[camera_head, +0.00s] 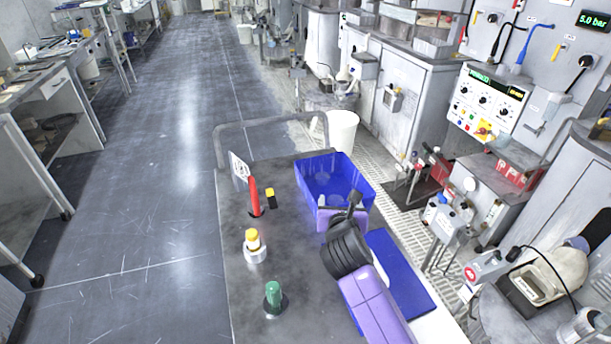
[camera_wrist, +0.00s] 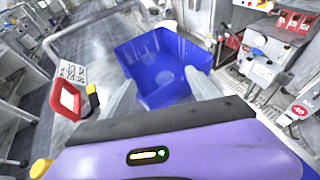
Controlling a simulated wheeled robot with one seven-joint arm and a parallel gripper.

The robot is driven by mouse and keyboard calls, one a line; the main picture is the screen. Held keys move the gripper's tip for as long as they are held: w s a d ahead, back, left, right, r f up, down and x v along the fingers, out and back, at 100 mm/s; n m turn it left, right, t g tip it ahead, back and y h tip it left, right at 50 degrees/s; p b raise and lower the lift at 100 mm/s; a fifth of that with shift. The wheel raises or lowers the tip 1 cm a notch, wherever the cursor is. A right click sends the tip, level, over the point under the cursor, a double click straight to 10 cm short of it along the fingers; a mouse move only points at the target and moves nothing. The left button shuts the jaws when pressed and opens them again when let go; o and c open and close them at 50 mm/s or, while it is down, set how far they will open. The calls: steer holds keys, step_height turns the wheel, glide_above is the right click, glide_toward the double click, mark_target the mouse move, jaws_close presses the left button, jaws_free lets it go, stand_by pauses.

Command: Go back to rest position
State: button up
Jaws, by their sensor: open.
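My gripper (camera_wrist: 158,98) is open in the wrist view, with its two pale fingers apart and nothing between them. Beyond the fingers stands a blue bin (camera_wrist: 163,62). In the head view my purple and black arm reaches over the right part of the grey cart top (camera_head: 215,262). The gripper end is at the near side of the blue bin (camera_head: 333,178), and my own wrist partly hides it there. The bin looks empty apart from a pale round patch on its floor.
On the cart stand a red piece (camera_head: 254,195), a yellow-topped piece (camera_head: 252,241) and a green piece (camera_head: 273,292). A flat blue panel (camera_head: 400,275) lies right of my arm. A white bucket (camera_head: 342,130) stands behind the cart. The floor (camera_head: 140,230) at left is clear.

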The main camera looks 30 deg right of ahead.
steer(key=w+a+r+m+t+y, duration=0.1)
steer(key=a+r+m+t, duration=0.4)
steer(key=m, duration=0.4)
steer(key=s+a+r+m+t+y, duration=0.1)
steer(key=s+a+m+y, duration=0.1)
steer(key=s+a+m, duration=0.8)
steer(key=s+a+m+y, duration=0.1)
steer(key=s+a+m, duration=0.1)
steer(key=s, duration=0.8)
steer(key=s+a+f+m+g+y, duration=0.1)
steer(key=s+m, duration=0.3)
steer(key=s, duration=0.7)
steer(key=s+a+f+m+g+y, duration=0.1)
steer(key=s+a+m+y, duration=0.1)
steer(key=s, duration=0.9)
steer(key=shift+s+a+m+y, duration=0.25)
steer(key=shift+a+m+y, duration=0.1)
steer(key=shift+m+y, duration=0.3)
